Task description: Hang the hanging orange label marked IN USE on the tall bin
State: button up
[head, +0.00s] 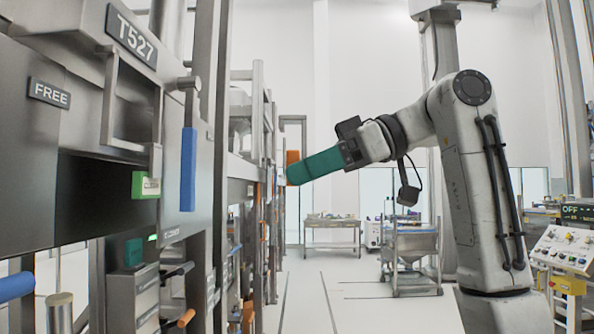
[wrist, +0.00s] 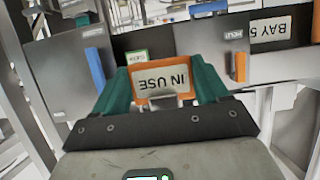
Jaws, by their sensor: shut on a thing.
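My gripper (head: 300,172) has teal fingers and reaches left from the arm at mid-height in the head view. It is shut on the orange label (head: 292,158), which shows as a small orange patch at the fingertips. In the wrist view the label (wrist: 150,70) sits between the two teal fingers, its white IN USE panel upside down. A small metal piece shows at its lower edge. A large grey metal body (head: 60,60) with a T527 plate and a FREE sign fills the left of the head view, apart from the gripper. I cannot tell which body is the tall bin.
A blue bar (head: 188,170) and a green tag (head: 145,185) stick out from the grey body. Metal frames line the aisle behind it. A control panel (head: 565,248) stands at the right. The aisle floor (head: 305,300) is clear. A BAY 5 sign (wrist: 270,28) shows in the wrist view.

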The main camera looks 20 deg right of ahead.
jog(key=s+d+p, duration=0.1)
jog(key=s+d, duration=0.2)
jog(key=d, duration=0.6)
jog(key=shift+s+d+p, duration=0.3)
jog(key=shift+d+p, duration=0.1)
dwell(0.4)
